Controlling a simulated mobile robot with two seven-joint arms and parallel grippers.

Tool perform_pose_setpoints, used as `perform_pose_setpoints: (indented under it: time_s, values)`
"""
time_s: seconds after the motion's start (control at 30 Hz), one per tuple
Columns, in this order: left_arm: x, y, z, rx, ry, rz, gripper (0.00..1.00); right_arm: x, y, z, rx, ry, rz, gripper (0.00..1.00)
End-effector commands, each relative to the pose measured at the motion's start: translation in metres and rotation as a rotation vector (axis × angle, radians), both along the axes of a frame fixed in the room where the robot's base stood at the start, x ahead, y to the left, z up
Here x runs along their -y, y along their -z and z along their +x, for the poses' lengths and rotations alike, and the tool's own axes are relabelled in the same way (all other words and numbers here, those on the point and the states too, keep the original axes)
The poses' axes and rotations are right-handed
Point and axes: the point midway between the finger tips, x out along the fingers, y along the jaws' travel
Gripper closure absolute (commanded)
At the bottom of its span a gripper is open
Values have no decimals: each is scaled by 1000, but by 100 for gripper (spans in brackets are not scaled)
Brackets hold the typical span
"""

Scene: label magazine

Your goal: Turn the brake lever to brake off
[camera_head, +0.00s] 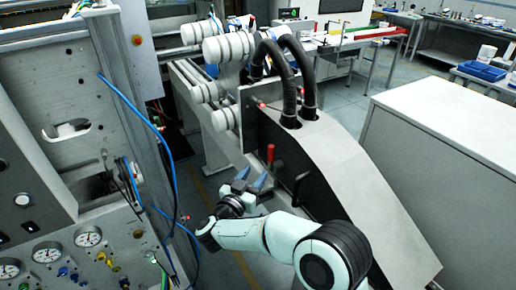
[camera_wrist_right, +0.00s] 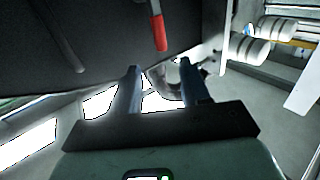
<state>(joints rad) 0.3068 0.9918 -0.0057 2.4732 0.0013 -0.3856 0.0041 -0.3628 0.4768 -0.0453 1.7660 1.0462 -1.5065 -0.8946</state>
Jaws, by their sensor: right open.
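The brake lever (camera_head: 270,155) has a red grip and stands out from the dark side panel of the grey machine. Its red grip also shows in the right wrist view (camera_wrist_right: 158,32), at the top middle, beyond the fingertips. My right gripper (camera_head: 253,178) is open and empty, just below and to the left of the lever in the head view. In the right wrist view its two fingers (camera_wrist_right: 162,75) are spread, with nothing between them, and the lever looks apart from them. My left gripper is not in view. I cannot read any brake marking.
The machine's dark panel (camera_head: 265,130) is close to the gripper, with a dark bar handle (camera_head: 301,185) right of the lever. White rolls (camera_head: 230,47) and black hoses (camera_head: 290,75) are above. A gauge panel with a blue cable (camera_head: 130,105) stands at left.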

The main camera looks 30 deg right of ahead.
Motion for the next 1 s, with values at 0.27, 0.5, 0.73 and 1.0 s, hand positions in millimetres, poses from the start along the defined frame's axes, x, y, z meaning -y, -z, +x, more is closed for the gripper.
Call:
perform_pose_setpoints:
  time_s: [0.27,0.5,0.73,1.0]
  values:
    - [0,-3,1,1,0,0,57,25,-3,17,3,13,-1,54]
    - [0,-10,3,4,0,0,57,66,-3,49,2,10,-1,54]
    - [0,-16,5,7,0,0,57,94,-3,73,4,8,0,54]
    - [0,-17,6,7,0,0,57,105,-2,82,3,6,0,54]
